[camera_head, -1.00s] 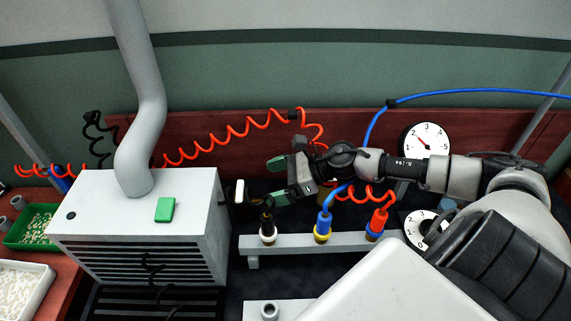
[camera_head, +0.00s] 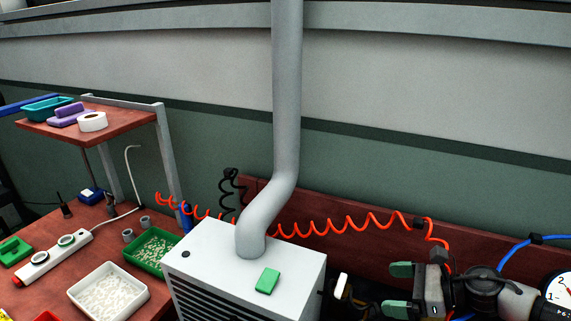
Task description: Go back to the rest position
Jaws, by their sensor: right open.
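My right gripper (camera_head: 400,289) is at the bottom right of the head view. Its two green-tipped fingers point left and stand apart, with nothing between them. It is to the right of the grey vented box (camera_head: 225,250) and in front of the dark red board (camera_head: 340,235). Part of the right arm is cut off by the lower right edge. My left gripper is not in view.
A red coiled cable (camera_head: 345,226) runs along the board. At left are a green bin (camera_head: 172,264), a white tray (camera_head: 75,293), a power strip (camera_head: 55,260) and a raised shelf (camera_head: 120,122).

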